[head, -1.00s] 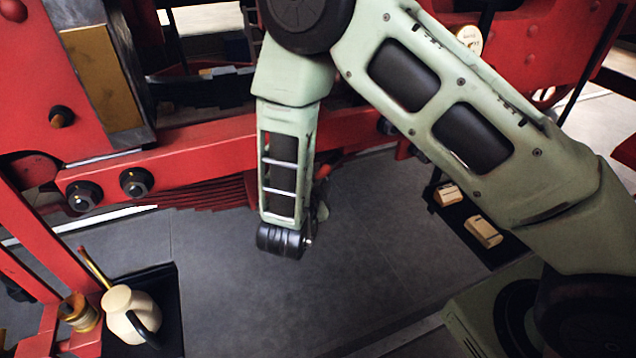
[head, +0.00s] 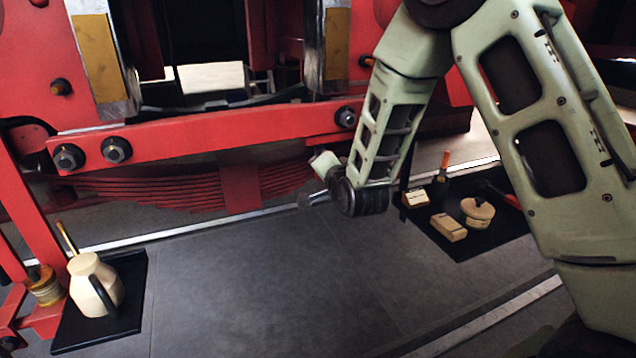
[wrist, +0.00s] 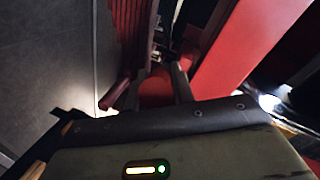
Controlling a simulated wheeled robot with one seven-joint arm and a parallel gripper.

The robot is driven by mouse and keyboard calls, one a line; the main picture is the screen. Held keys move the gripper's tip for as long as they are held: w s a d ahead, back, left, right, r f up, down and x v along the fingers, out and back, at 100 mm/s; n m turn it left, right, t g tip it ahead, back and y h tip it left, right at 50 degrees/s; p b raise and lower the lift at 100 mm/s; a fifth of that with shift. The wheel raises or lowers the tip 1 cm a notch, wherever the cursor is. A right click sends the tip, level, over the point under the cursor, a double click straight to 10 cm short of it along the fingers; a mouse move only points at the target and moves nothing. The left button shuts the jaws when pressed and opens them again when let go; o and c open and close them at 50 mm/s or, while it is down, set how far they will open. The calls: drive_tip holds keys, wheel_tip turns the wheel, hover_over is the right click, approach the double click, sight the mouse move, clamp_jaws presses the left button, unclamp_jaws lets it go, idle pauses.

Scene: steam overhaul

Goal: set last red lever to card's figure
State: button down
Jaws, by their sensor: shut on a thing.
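In the wrist view my gripper (wrist: 160,82) has its two dark fingers close around a red piece (wrist: 155,88). This looks like the red lever, but most of its shape is hidden by the fingers and gripper body. A darker red bar (wrist: 115,93) shows just left of the fingers. In the head view the end of my arm is low in front of the red frame beam (head: 210,135), right of the leaf spring (head: 150,190). The fingertips are not clear there.
A black mat (head: 135,310) with a cream oil can (head: 95,283) lies at the lower left. A dark tray (head: 490,242) at the right holds cream blocks (head: 449,227), a round lidded pot (head: 477,210) and an orange-handled tool (head: 446,160). Grey floor between them is clear.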

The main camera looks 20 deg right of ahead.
drive_tip(key=shift+s+d+f+n+y+b, duration=0.1)
drive_tip(key=shift+s+d+n+y+b, duration=0.1)
drive_tip(key=shift+d+n+y+b, duration=0.15)
drive_tip(key=c, duration=1.2)
unclamp_jaws()
